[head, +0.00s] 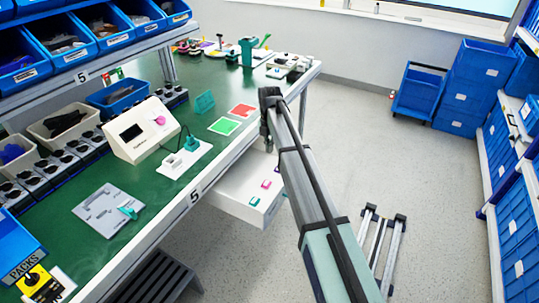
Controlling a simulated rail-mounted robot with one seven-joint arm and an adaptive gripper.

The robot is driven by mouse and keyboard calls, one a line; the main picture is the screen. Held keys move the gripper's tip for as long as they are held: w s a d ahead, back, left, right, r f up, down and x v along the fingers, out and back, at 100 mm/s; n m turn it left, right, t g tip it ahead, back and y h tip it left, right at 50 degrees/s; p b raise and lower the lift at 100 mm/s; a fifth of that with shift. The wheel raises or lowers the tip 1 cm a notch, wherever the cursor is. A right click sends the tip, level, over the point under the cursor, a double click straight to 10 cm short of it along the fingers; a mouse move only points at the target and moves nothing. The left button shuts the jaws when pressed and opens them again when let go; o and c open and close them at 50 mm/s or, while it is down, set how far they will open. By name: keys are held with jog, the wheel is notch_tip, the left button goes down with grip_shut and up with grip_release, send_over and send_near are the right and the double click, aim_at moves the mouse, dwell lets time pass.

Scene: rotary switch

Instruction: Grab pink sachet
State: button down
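I cannot clearly pick out a pink sachet. A pink round knob (159,120) sits on the white control box (140,130) with a dark screen, on the green bench. Small pink pieces (266,184) show on the white unit (238,199) under the bench edge; they look like handles, but are too small to be sure. My gripper (269,104) is dark and small in the head view, at the far end of my arm, by the bench's right edge. It is close to the red square in the picture. Its fingers are too unclear to tell open from shut.
The green bench (205,98) holds a red square (242,111), a green square (223,126), a grey plate with a teal lever (108,210), bins and a blue PACKS bin (20,250). Blue crates (465,88) stand at right. The floor (350,130) between is mostly clear.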

jog(key=shift+r, duration=0.1)
jog(key=shift+c, duration=1.9)
grip_release()
jog(key=shift+r, duration=0.1)
notch_tip(320, 180, up, 11)
jog(key=shift+r, duration=0.45)
jog(key=shift+c, duration=1.3)
